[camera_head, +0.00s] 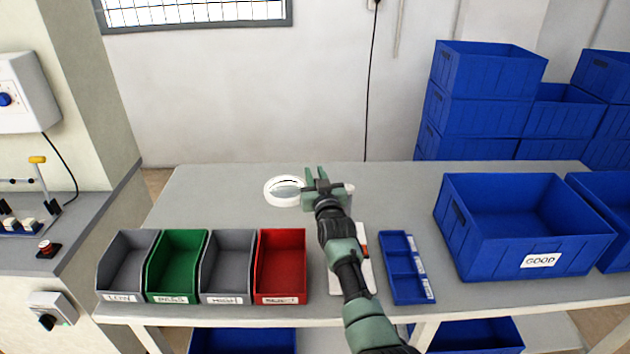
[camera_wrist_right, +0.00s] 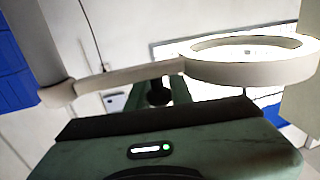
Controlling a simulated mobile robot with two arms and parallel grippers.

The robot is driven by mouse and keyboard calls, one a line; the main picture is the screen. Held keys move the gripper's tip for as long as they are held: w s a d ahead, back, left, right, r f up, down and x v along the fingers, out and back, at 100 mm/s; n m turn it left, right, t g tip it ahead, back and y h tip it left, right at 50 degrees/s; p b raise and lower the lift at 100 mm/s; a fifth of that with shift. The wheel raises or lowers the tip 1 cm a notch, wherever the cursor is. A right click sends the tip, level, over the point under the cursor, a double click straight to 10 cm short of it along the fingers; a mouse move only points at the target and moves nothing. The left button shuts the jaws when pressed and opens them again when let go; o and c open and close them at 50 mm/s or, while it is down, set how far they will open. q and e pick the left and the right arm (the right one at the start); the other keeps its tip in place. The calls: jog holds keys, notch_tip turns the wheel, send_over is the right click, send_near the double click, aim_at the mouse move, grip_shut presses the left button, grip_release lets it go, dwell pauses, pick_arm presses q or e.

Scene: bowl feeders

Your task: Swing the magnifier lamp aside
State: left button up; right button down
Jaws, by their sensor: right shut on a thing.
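The magnifier lamp (camera_head: 285,191) is a white ring with a lens, at the back middle of the grey table in the head view. Its short arm runs right, partly hidden behind my right gripper (camera_head: 318,180). In the right wrist view the lamp's ring (camera_wrist_right: 250,70) is at the upper right, and its pale arm runs left to a post (camera_wrist_right: 50,50). My right gripper is shut on the lamp's arm, just right of the ring in the head view. My left gripper is out of view.
Low grey, green and red bins (camera_head: 281,268) line the front left of the table (camera_head: 215,205). A blue divided tray (camera_head: 402,262) and a blue GOOD crate (camera_head: 520,225) stand to the right. The back left of the table is clear. Blue crates (camera_head: 480,95) are stacked behind.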

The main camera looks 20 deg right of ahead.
jog(key=shift+r, duration=0.2)
jog(key=c, duration=1.5)
grip_release()
jog(key=shift+c, duration=0.2)
jog(key=shift+o, duration=1.4)
jog(key=shift+w, duration=0.15)
jog(key=shift+f, duration=0.15)
jog(key=s, duration=0.7)
jog(key=shift+s+a, duration=0.4)
jog(key=shift+f, duration=0.1)
